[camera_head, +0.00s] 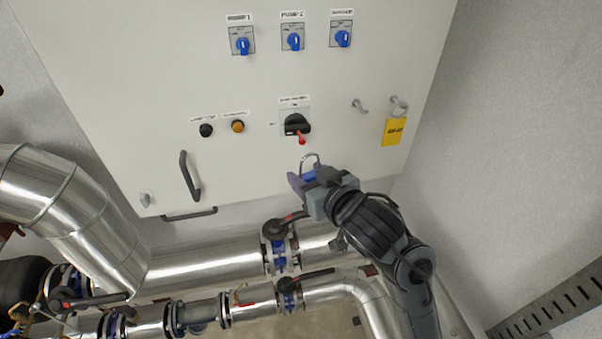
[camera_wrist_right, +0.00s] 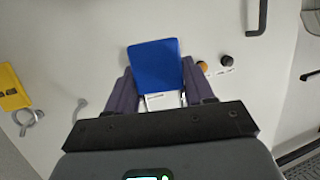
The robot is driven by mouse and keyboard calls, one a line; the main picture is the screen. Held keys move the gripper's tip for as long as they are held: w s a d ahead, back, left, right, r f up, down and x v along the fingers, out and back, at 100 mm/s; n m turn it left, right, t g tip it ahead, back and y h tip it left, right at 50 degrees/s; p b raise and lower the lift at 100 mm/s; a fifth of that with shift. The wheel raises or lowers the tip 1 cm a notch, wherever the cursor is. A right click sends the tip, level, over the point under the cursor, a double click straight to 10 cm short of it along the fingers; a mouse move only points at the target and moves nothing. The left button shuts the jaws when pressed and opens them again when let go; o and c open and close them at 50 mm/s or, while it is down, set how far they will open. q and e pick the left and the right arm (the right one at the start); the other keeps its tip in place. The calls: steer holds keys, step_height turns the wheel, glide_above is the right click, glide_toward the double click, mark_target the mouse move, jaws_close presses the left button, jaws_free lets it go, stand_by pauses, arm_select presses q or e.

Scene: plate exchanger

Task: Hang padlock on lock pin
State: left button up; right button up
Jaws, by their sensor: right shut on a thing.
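A padlock with a blue body (camera_head: 310,176) and a silver shackle is held in my right gripper (camera_head: 308,182). In the head view the shackle points up towards the panel's black rotary switch (camera_head: 296,124). The red lock pin (camera_head: 302,139) sticks out below the switch knob, a little above the shackle; the two look apart. In the right wrist view the blue padlock body (camera_wrist_right: 155,65) sits between the two purple fingers, with part of the silver shackle (camera_wrist_right: 164,101) below it. The switch and pin are hidden in that view. My left gripper is not in view.
A hook (camera_head: 360,105) and a yellow tag (camera_head: 394,131) on a ring are right of the switch. Black and orange buttons (camera_head: 237,126) and a handle (camera_head: 190,176) are left. Silver pipes with valves (camera_head: 205,264) run below the cabinet.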

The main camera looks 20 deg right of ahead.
steer(key=shift+d+f, duration=0.15)
steer(key=shift+f, duration=0.15)
steer(key=shift+w+d, duration=0.1)
steer(key=shift+w, duration=0.2)
steer(key=w+d+f+b, duration=0.1)
steer(key=w+b, duration=0.3)
steer(key=w, duration=0.4)
steer(key=shift+w, duration=0.35)
stand_by(0.3)
steer(key=shift+d+f, duration=0.1)
stand_by(0.5)
steer(key=o, duration=1.2)
